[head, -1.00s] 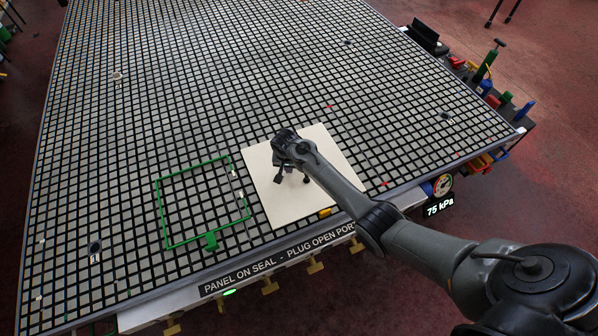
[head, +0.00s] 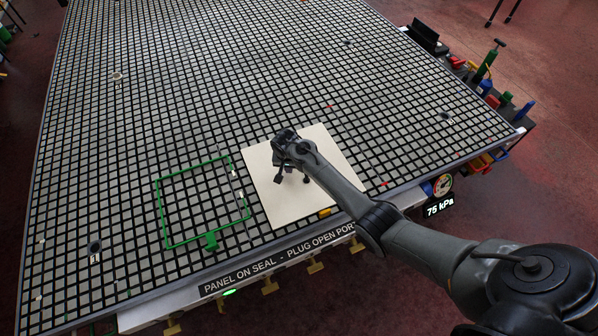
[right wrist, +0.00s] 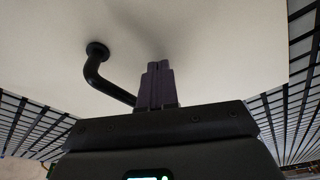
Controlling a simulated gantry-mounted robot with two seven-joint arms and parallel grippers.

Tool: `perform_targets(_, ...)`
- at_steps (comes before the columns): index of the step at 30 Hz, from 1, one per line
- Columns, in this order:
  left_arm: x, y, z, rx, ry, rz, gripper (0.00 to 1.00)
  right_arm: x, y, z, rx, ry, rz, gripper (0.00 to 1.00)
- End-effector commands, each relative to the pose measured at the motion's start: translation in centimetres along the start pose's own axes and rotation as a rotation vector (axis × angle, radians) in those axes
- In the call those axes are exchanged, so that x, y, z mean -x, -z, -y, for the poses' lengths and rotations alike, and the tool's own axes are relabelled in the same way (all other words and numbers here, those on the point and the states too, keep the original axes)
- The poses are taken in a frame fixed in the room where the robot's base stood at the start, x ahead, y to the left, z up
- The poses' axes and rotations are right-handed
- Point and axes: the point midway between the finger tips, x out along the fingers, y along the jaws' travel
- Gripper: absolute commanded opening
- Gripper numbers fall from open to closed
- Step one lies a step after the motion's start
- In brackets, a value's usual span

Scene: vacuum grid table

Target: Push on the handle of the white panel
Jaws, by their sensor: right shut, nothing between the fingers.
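The white panel (head: 283,203) lies flat on the grid table, just right of the green outline. My right gripper (head: 291,176) is over the middle of the panel, with its arm coming in from the right. In the right wrist view, the black handle (right wrist: 96,74) rises from the panel (right wrist: 225,40) and bends towards the fingers. The closed fingers of the right gripper (right wrist: 158,84) are beside the handle's bar, with nothing between them. Whether they touch the bar I cannot tell; its far end is hidden behind the gripper. My left gripper is not in view.
The green outline (head: 163,213) with its small tab lies left of the panel on the grid table (head: 200,100). A yellow piece (head: 325,211) sits at the panel's front edge. A gauge (head: 443,184) and a "75 kPa" display (head: 439,206) are at the table's right front.

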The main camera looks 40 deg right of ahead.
Motion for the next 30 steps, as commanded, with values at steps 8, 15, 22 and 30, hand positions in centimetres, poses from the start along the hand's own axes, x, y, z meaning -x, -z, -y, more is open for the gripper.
perform_targets(8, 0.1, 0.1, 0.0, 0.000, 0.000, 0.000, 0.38, 0.0, 0.1, -0.2, 0.000, -0.001, 0.000, 0.00)
perform_targets(15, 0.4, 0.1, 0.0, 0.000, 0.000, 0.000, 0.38, 0.0, 0.4, -0.8, -0.001, -0.001, 0.001, 0.00)
perform_targets(22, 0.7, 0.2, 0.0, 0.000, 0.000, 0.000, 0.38, -0.1, 0.7, -1.2, -0.001, -0.001, 0.000, 0.00)
perform_targets(30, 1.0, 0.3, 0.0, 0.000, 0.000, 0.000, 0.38, -0.2, 1.0, -1.8, 0.000, 0.000, 0.000, 0.00)
